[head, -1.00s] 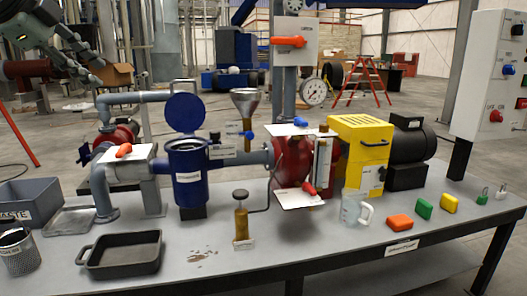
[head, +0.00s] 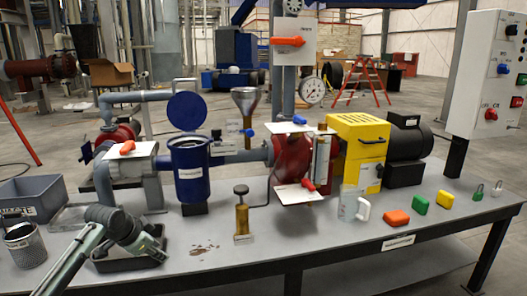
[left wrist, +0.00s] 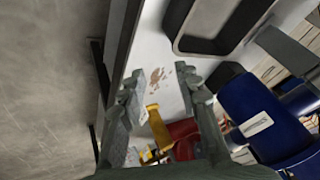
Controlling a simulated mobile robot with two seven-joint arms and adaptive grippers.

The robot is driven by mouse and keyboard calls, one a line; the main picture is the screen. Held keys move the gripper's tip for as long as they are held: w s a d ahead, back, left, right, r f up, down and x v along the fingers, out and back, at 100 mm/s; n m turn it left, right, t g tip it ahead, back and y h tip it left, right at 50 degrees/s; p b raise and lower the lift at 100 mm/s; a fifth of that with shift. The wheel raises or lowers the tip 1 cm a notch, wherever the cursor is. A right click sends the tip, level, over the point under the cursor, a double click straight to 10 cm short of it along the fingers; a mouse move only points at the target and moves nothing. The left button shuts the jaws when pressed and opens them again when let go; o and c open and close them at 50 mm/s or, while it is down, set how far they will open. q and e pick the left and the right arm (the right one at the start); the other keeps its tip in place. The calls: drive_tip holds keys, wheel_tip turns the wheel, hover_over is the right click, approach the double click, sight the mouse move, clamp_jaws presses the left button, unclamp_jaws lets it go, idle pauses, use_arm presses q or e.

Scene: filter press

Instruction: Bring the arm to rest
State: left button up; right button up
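My left arm reaches in from the lower left in the head view. My left gripper (head: 160,244) hangs low over the black tray (head: 118,265) and hides much of it. In the left wrist view the two fingers (left wrist: 160,86) stand apart with nothing held between them. Past them lie the grey bench top and a brown stain, and the black tray (left wrist: 181,42) is at the top. Whether the gripper touches the tray cannot be told. My right gripper is in neither view.
The bench (head: 262,262) carries a blue strainer pot (head: 191,175) with its lid raised, a brass plunger piece (head: 242,218), a brown stain (head: 204,249) and a clear jug (head: 350,204). A grey bin (head: 38,196) and mesh basket (head: 25,246) stand left. Bench front centre is clear.

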use_arm(q)
drive_tip(key=s+d+f+n+g, duration=0.1)
drive_tip(key=s+f, duration=0.4)
drive_tip(key=f, duration=0.4)
drive_tip(key=s+f+n, duration=0.2)
drive_tip(key=s+f, duration=0.3)
drive_tip(key=f, duration=0.3)
drive_tip(key=s+f+n+g+y, duration=0.1)
drive_tip(key=s+f+n, duration=0.1)
drive_tip(key=s+f, duration=0.8)
drive_tip(key=s+f+n+g+y, duration=0.1)
drive_tip(key=s+f+n+g, duration=0.1)
drive_tip(key=s+f, duration=0.9)
drive_tip(key=s, duration=1)
drive_tip(key=shift+s+g+y, duration=0.15)
drive_tip(key=shift+g+y, duration=0.15)
